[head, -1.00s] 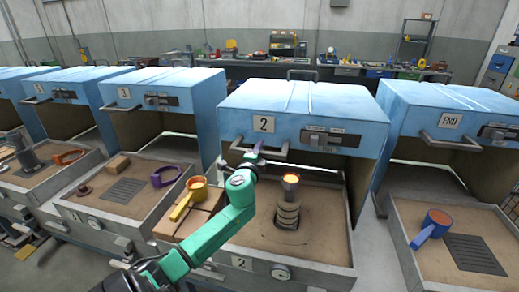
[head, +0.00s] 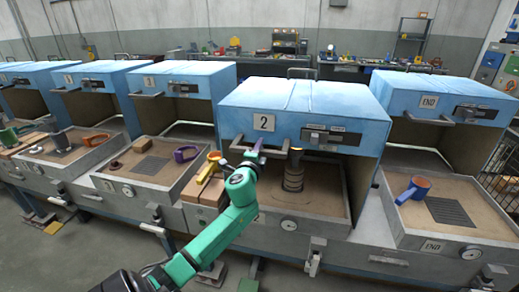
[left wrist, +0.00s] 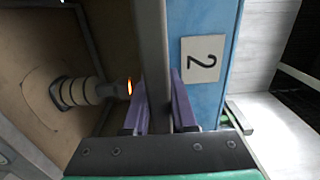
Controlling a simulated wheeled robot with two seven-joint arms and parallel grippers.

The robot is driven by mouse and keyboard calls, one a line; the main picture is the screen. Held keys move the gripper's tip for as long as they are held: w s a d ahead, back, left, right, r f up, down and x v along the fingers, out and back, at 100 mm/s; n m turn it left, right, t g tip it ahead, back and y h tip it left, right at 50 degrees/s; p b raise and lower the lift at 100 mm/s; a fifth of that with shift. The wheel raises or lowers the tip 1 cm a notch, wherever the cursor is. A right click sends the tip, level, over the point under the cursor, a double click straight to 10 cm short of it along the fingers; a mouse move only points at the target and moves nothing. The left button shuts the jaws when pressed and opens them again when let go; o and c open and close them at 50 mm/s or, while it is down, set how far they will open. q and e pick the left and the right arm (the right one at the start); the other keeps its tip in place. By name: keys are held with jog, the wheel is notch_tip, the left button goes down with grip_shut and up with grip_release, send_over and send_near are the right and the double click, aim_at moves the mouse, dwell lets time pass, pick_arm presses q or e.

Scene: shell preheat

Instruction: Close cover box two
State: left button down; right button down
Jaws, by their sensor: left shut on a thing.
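Cover box two is the blue hood with the "2" label (head: 300,105) in the middle of the head view. Its front hangs partly lowered over its sandy tray (head: 325,190), with a gap below. My left gripper (head: 257,147) is at the grey bar handle (head: 276,153) on the cover's front. In the left wrist view, the purple fingers of my left gripper (left wrist: 160,105) are shut around the handle bar (left wrist: 153,45), beside the "2" label (left wrist: 200,60). My right gripper is not in view.
A ringed stand (head: 293,175) with a glowing top stands in tray two, its top close below the cover's edge. The blue END box (head: 440,95) on the right is open.

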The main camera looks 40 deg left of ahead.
pick_arm(q)
jog(key=shift+f, duration=0.35)
jog(key=c, duration=0.7)
grip_release()
jog(key=shift+d, duration=0.1)
jog(key=v, duration=0.5)
jog(key=b+v, duration=0.1)
jog(key=v, duration=0.4)
jog(key=b+v, duration=0.1)
jog(key=v, duration=0.4)
jog(key=shift+s+r, duration=0.1)
jog(key=shift+r, duration=0.25)
jog(key=shift+f, duration=0.1)
